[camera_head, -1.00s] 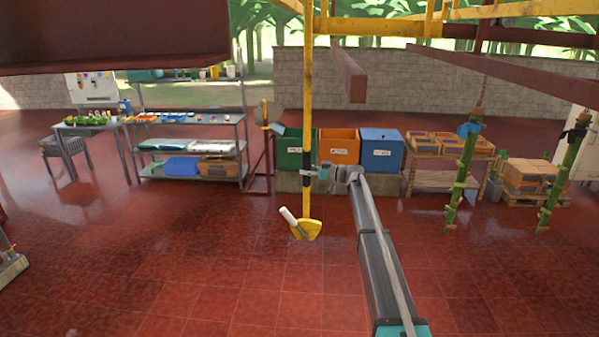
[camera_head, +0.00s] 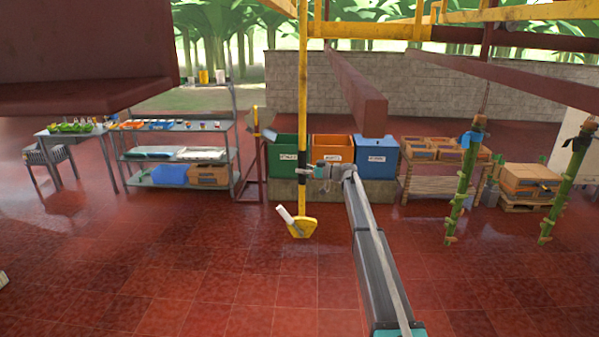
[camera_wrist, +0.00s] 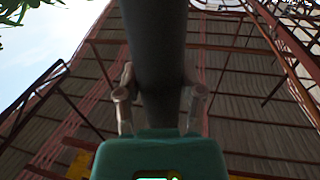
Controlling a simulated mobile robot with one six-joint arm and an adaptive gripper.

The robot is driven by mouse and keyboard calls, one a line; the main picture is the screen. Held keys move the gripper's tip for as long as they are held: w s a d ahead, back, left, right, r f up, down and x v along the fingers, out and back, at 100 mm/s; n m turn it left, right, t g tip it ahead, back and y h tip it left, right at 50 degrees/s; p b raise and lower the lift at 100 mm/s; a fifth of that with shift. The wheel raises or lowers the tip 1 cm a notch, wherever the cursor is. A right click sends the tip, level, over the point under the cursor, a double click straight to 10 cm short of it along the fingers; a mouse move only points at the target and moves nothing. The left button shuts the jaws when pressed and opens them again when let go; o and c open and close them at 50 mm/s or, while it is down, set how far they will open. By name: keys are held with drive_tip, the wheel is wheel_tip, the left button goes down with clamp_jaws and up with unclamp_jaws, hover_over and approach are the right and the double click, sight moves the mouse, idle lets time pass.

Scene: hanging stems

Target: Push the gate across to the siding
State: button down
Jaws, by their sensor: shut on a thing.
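A yellow upright pole (camera_head: 304,110) comes down from the yellow overhead rails (camera_head: 370,31). It seems to be the gate's handle. A black sleeve sits partway down it, and a yellow foot with a white piece (camera_head: 302,228) is at its bottom, above the floor. My gripper (camera_head: 308,173) is shut around the pole at the dark sleeve. In the wrist view, the dark shaft (camera_wrist: 157,50) runs up between my two fingers (camera_wrist: 160,95). How the gate's top meets the siding rail is not clear.
Dark red beams (camera_head: 357,92) hang overhead. Two green stems (camera_head: 464,180) (camera_head: 567,185) hang on the right. Green (camera_head: 285,160), orange (camera_head: 333,148) and blue (camera_head: 376,160) bins stand behind the pole. A shelf (camera_head: 180,155) is at left. The red tiled floor in front is clear.

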drive_tip(key=shift+w+d, duration=0.15)
drive_tip(key=shift+w, duration=0.1)
drive_tip(key=c, duration=0.6)
unclamp_jaws()
drive_tip(key=shift+c, duration=0.2)
drive_tip(key=o, duration=0.4)
drive_tip(key=shift+w+f, duration=0.1)
drive_tip(key=shift+w, duration=0.05)
drive_tip(key=shift+o, duration=0.2)
drive_tip(key=shift+d, duration=0.1)
drive_tip(key=v, duration=1.1)
drive_tip(key=shift+s+d, duration=0.3)
drive_tip(key=shift+d, duration=0.05)
